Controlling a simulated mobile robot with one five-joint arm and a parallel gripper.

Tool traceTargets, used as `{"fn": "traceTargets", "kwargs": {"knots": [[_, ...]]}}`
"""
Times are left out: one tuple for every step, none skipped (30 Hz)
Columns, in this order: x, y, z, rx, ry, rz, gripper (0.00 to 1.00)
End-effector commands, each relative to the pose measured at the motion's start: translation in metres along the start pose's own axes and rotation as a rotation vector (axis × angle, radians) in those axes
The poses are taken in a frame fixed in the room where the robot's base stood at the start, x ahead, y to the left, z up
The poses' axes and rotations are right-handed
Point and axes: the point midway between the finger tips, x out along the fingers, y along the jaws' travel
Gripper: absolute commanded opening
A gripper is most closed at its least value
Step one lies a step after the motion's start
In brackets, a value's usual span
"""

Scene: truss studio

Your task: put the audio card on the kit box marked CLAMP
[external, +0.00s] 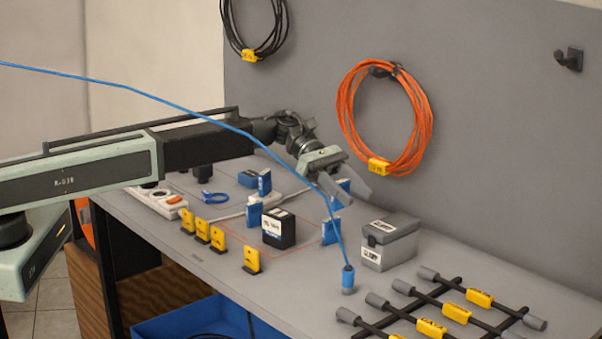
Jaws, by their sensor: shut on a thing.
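My gripper (346,194) is above the back of the grey table, angled down to the right. The lettering is too small to tell which is marked CLAMP. Several yellow upright cards (251,260) stand along the front left. I cannot tell which thing is the audio card.
A blue cable (180,105) crosses in front of my arm to a blue-and-grey plug (348,280) at the table front. Blue upright pieces (254,214) surround the black box. A dark rack with yellow tags (456,313) fills the right. An orange coil (347,116) hangs behind.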

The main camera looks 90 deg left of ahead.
Motion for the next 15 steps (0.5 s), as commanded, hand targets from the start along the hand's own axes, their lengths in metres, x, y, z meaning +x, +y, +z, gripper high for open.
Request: {"fn": "traceTargets", "kwargs": {"knots": [[0.011,0.022,0.000,0.001,0.000,-0.002,0.06],[0.015,0.030,0.001,0.001,0.000,-0.002,0.06],[0.021,0.041,0.002,0.001,0.000,-0.003,0.06],[0.025,0.050,0.003,0.001,0.000,-0.003,0.06],[0.029,0.058,0.004,0.001,0.000,-0.002,0.06],[0.035,0.069,0.005,0.001,0.000,-0.002,0.06],[0.039,0.076,0.006,0.001,0.000,-0.001,0.06],[0.042,0.083,0.007,0.001,0.000,-0.001,0.06],[0.046,0.090,0.008,0.001,0.000,-0.001,0.06],[0.049,0.095,0.008,0.001,0.000,-0.001,0.06],[0.051,0.099,0.009,0.001,0.000,-0.002,0.06],[0.053,0.102,0.009,0.001,0.000,-0.002,0.06],[0.054,0.104,0.010,0.001,0.000,-0.002,0.06],[0.055,0.105,0.010,0.001,0.000,-0.002,0.06],[0.056,0.106,0.010,0.001,0.000,-0.002,0.06]]}}
